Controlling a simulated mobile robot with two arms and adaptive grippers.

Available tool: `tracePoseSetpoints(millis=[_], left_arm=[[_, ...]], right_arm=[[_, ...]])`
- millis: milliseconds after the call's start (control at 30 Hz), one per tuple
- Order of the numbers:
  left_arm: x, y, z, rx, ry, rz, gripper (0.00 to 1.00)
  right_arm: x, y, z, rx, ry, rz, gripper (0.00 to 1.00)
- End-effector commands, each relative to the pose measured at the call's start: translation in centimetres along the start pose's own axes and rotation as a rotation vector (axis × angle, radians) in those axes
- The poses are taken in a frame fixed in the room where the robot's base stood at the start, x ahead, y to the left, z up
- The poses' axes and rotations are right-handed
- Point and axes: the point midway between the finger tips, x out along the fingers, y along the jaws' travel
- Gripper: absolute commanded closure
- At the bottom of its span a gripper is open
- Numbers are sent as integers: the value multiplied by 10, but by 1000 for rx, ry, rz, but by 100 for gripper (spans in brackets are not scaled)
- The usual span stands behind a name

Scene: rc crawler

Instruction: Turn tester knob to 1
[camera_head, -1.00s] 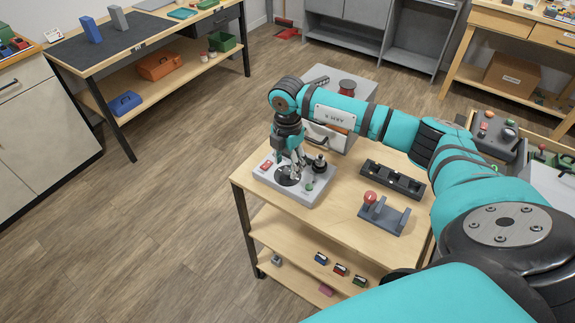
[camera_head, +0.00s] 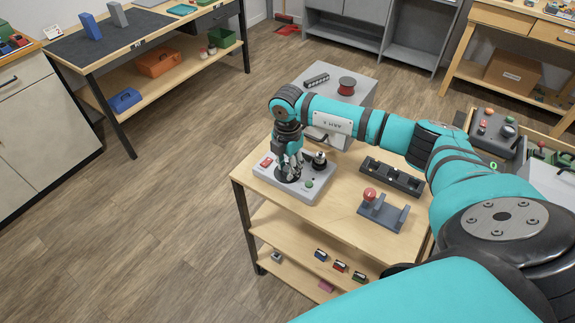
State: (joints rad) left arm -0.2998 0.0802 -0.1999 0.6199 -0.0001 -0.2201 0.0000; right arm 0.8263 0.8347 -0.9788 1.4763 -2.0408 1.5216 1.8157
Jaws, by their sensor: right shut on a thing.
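The tester (camera_head: 300,190) is a light grey box on the wooden cart top, with a red switch (camera_head: 266,162) at its left, a green button (camera_head: 309,183) near its front right and a black post-like part (camera_head: 319,161) at its right. A dark round dial plate (camera_head: 285,176) lies in the middle of the tester. My right gripper (camera_head: 290,173) points down onto this plate and is shut on the knob, which its fingers mostly hide. The knob's pointer and the number marks cannot be read. My left gripper is not in view.
On the cart (camera_head: 262,199), a black slotted rack (camera_head: 391,177) and a grey stand with a red ball-topped lever (camera_head: 384,210) stand right of the tester. A grey cabinet with a red spool (camera_head: 346,86) is behind. Small coloured items lie on the shelf below.

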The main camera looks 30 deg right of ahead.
Motion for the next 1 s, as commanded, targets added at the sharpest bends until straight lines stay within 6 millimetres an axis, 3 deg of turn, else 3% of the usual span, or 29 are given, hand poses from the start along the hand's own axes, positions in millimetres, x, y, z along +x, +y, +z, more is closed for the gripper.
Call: tracePoseSetpoints(millis=[467, 1000], left_arm=[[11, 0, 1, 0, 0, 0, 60], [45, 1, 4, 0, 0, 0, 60]], right_arm=[[2, 0, 0, -131, 0, 1, 100], [2, 0, 1, -622, -2, 1, 100]])
